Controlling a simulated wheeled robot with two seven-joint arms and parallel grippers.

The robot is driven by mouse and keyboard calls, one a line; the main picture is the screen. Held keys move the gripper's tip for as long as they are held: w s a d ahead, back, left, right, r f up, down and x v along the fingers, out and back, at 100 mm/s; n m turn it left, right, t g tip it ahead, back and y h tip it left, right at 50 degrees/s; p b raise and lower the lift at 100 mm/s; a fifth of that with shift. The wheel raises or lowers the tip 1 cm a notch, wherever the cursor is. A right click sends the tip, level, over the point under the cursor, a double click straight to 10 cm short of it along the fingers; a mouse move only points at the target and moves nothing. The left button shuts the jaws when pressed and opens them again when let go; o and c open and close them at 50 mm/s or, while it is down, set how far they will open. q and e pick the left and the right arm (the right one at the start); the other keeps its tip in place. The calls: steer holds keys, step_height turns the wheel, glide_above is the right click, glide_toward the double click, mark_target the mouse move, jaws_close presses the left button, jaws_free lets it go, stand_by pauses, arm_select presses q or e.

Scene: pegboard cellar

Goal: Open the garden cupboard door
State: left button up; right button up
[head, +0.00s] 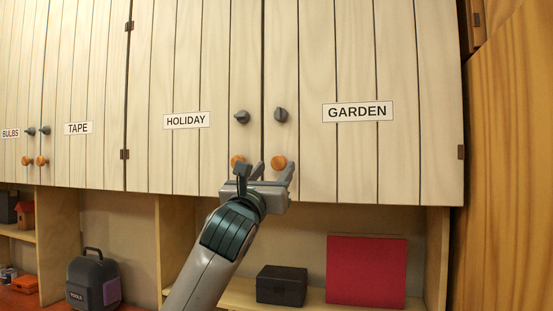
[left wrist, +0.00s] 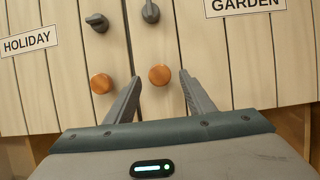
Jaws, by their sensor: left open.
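The garden cupboard door (head: 370,60) is pale planked wood with a GARDEN label (head: 357,111), and it is shut. It has a dark turn latch (head: 281,115) and a round orange-brown knob (head: 278,162) near its left edge. In the left wrist view the garden knob (left wrist: 160,75) shows just beyond and between my fingertips, with the dark latch (left wrist: 150,12) above it. My left gripper (head: 272,168) is open and empty, just below and in front of the garden knob. I cannot tell whether it touches the door. My right gripper is not in view.
The holiday door (head: 190,60), shut, adjoins on the left with its own latch (head: 242,117) and knob (head: 237,161). Below are a red panel (head: 366,270), a dark box (head: 282,285) and a tools case (head: 93,280). Orange-brown wood (head: 510,150) stands close at the right.

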arm_select(q)
steer(key=shift+p+x, duration=0.35)
steer(key=shift+x, duration=0.9)
jaws_close()
steer(key=shift+s, duration=0.1)
